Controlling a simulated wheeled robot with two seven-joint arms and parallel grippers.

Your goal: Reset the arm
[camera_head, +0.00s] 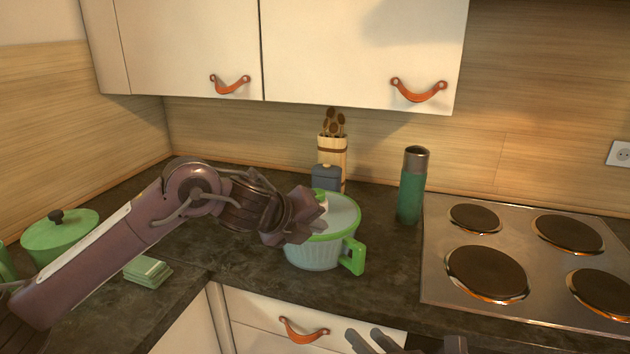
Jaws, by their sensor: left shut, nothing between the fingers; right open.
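My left arm reaches in from the left over the dark counter. Most of my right arm is out of view.
A green bottle (411,190) stands between the bowl and the stovetop (447,213). A utensil holder (332,151) and blue canister (326,178) stand behind. A green pot (60,240) and stacked green items (148,271) are left. Wall cupboards (185,45) hang above.

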